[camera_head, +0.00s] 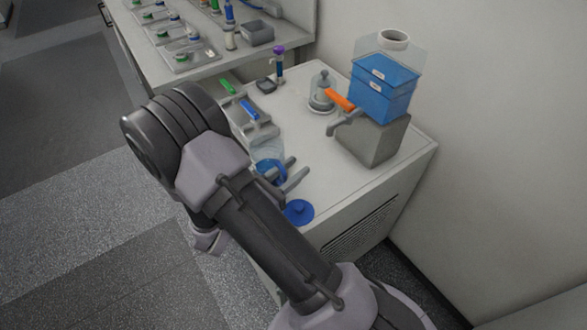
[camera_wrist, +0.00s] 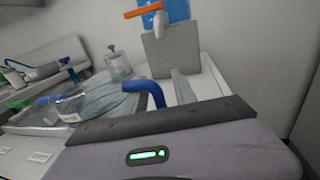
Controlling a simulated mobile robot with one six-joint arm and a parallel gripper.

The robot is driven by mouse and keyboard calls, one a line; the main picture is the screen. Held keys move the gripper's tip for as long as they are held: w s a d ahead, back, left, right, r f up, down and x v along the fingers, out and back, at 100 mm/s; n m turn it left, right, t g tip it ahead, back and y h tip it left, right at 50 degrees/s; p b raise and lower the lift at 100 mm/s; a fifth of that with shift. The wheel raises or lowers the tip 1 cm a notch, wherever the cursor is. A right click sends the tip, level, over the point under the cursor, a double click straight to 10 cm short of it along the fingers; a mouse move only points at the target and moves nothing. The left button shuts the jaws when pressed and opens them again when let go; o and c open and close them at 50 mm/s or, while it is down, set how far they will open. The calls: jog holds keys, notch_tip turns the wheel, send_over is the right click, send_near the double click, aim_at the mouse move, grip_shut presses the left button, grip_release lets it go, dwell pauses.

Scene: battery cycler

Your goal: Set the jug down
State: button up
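The jug (camera_head: 268,152) is clear with a blue handle. In the head view it is upright at the left side of the white counter, partly hidden by my arm. I cannot tell whether its base touches the counter. In the wrist view the clear jug (camera_wrist: 70,104) is left of centre, its blue handle (camera_wrist: 146,87) reaching between my fingers. My gripper (camera_head: 300,166) has its two grey fingers apart, with a gap showing between them. In the wrist view the right finger of my gripper (camera_wrist: 155,90) stands clear of the handle.
A blue round lid (camera_head: 299,212) lies on the counter (camera_head: 340,190) near its front edge. A grey block with an orange-handled tap (camera_head: 340,99) and blue containers (camera_head: 383,88) stands at the right. A glass vessel (camera_head: 321,93) and a grey rack (camera_head: 252,117) stand behind the jug.

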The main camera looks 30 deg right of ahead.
jog(key=shift+a+r, duration=0.2)
jog(key=shift+a, duration=0.15)
jog(key=p+v, duration=0.4)
jog(key=v, duration=0.6)
jog(key=shift+s+a, duration=0.1)
jog(key=shift+s+a+f+p, duration=0.1)
jog(key=shift+s+a+p, duration=0.15)
jog(key=shift+a, duration=0.25)
jog(key=o, duration=1.5)
jog(key=shift+w, duration=0.1)
jog(key=p+v, duration=0.4)
jog(key=v, duration=1.3)
jog(key=shift+a, duration=0.25)
jog(key=shift+c, duration=0.3)
